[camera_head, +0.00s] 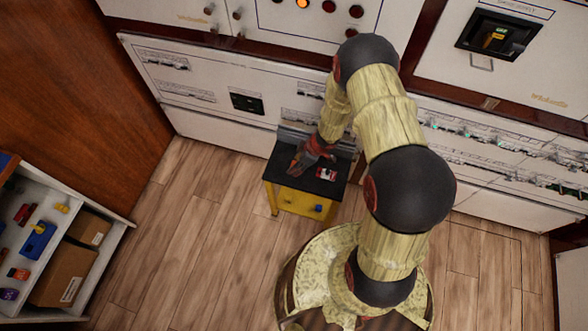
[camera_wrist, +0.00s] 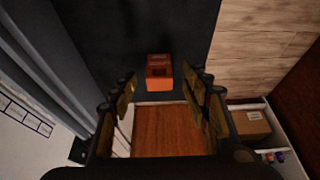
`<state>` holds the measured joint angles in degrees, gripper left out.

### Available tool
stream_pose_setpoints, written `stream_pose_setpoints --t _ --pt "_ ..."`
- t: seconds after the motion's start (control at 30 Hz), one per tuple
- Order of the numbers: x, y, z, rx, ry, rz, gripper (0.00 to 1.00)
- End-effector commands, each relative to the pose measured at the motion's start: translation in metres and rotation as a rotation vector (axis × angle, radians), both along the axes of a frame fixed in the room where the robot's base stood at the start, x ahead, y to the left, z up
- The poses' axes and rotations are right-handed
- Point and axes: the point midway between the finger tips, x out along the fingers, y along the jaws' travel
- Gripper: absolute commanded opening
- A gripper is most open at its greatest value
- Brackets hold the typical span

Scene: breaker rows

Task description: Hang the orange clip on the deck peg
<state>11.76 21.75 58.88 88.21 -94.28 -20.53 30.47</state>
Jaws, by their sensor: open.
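The orange clip (camera_wrist: 159,72) is a small block with a dark mark on its face, on the dark deck near an edge in the wrist view. My gripper (camera_wrist: 159,86) is open, its fingertips on either side of the clip in the picture; I cannot tell whether they touch it. In the head view my gripper (camera_head: 297,165) reaches down to the left part of the black deck (camera_head: 285,180) of a small yellow cart (camera_head: 296,202). There the clip is hidden or merges with the red-orange gripper. I cannot make out the deck peg in either view.
A red and white item (camera_head: 326,174) lies on the deck right of my gripper. White panel fronts (camera_head: 220,132) stand right behind the cart. A shelf unit (camera_head: 110,245) with boxes and small coloured parts stands at the left. Wood floor between is clear.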

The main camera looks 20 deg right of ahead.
Motion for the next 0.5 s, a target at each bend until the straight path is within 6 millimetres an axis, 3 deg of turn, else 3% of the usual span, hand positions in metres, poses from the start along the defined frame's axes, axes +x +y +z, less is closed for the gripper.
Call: stream_pose_setpoints --t 0.03,0.17,0.5 --pt "0.001 0.002 -0.011 0.0 0.0 0.0 0.47" --pt "0.004 0.006 -0.021 0.0 0.0 0.001 0.47" --pt "0.006 0.007 -0.022 -0.001 -0.001 -0.001 0.45"
